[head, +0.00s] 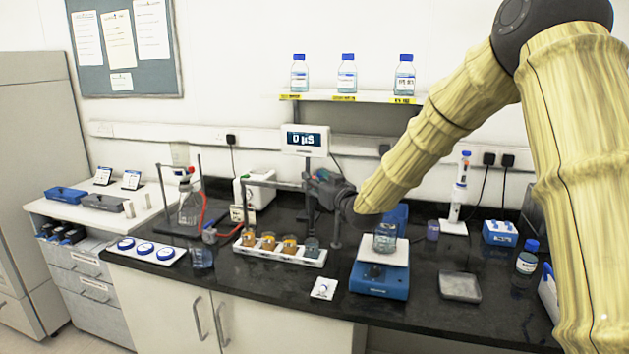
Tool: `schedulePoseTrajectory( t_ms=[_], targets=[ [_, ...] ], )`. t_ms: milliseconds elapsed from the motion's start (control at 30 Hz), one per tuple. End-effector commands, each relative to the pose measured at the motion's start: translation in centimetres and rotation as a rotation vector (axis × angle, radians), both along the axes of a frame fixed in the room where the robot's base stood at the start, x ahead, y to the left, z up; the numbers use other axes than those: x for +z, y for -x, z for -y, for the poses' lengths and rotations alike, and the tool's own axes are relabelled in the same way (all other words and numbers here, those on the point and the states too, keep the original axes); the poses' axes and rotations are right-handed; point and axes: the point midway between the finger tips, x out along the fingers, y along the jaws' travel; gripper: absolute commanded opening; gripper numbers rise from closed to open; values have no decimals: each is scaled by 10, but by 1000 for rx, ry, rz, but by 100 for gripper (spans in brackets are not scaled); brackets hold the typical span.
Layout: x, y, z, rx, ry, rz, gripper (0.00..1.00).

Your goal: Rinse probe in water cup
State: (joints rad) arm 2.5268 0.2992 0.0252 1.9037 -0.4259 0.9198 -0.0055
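A white rack (283,258) holds several cups in a row: amber ones (268,242) and, at its right end, a clear greyish one (312,247) that looks like the water cup. A glass beaker (385,238) with clear liquid stands on a blue stirrer with a white top (379,280). A meter display (304,139) reads what looks like 0 µS, above a stand with a horizontal arm (274,184). My gripper (318,186) is by the stand, above and behind the clear cup. Its fingers are small and partly hidden. I cannot make out the probe or whether anything is gripped.
A flask on a stand (190,208) and blue-lidded dishes (145,248) are at left. A white packet (324,289) lies in front of the rack. A grey tray (460,287), a pipette stand (454,226) and a blue-capped bottle (527,258) are at right. Bottles line the shelf (348,96).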

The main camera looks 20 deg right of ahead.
Motion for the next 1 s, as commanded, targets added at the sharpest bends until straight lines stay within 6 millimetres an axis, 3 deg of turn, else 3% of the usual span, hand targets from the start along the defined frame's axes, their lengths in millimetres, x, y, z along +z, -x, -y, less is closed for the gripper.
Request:
schedulePoseTrajectory(
  t_ms=[300,500,700,1000],
  targets=[
    [0,57,12,-1,-2,-2,44],
    [0,86,18,-2,-2,-1,44],
    [0,99,21,-1,-1,0,44],
    [0,101,21,-1,-1,0,44]
  ],
)
